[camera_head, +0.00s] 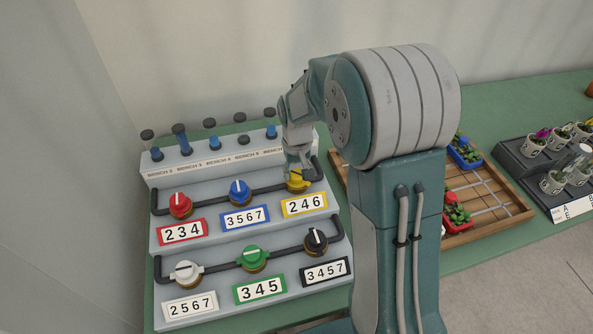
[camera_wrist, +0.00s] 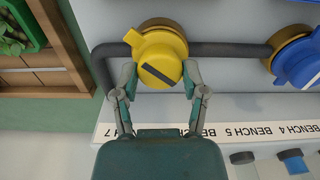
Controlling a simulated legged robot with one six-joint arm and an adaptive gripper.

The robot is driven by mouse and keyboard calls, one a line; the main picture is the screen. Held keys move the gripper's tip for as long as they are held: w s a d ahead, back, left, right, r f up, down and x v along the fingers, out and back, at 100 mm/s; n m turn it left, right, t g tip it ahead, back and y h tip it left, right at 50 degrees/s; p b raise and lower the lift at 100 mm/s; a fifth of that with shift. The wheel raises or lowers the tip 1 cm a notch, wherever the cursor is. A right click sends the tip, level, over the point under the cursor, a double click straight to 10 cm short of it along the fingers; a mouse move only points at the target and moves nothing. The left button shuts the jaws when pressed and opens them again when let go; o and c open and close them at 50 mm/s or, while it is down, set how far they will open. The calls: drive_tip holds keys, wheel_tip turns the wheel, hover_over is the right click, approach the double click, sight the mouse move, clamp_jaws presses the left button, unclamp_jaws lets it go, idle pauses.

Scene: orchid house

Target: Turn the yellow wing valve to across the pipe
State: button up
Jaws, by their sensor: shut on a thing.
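The yellow wing valve (camera_head: 297,184) sits at the right end of the upper pipe on the grey panel, above a card reading 2 4 6. In the wrist view the yellow valve (camera_wrist: 162,52) is a round knob with a tab at upper left and a black stripe. The stripe slants, neither along nor squarely across the dark pipe (camera_wrist: 220,50). My gripper (camera_wrist: 160,78) is shut on the yellow valve, with one finger on each side. In the head view my gripper (camera_head: 295,168) comes down on the valve from above and partly hides it.
A blue valve (camera_head: 239,192) and a red valve (camera_head: 180,205) share the upper pipe. White (camera_head: 186,273), green (camera_head: 253,259) and black (camera_head: 315,241) valves sit on the lower pipe. Several plungers stand behind. A wooden tray (camera_head: 512,205) with potted plants lies right of my arm.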

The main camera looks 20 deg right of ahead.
sight(296, 173)
drive_tip(key=m, duration=0.4)
drive_tip(key=shift+s+f+m, duration=0.1)
drive_tip(key=shift+f+m, duration=0.05)
drive_tip(key=shift+m, duration=0.15)
drive_tip(key=m, duration=0.4)
drive_tip(key=shift+m, duration=0.4)
drive_tip(key=o, duration=1.2)
drive_tip(key=shift+c, duration=0.2)
drive_tip(key=shift+r, duration=0.4)
wheel_tip(296, 173, up, 11)
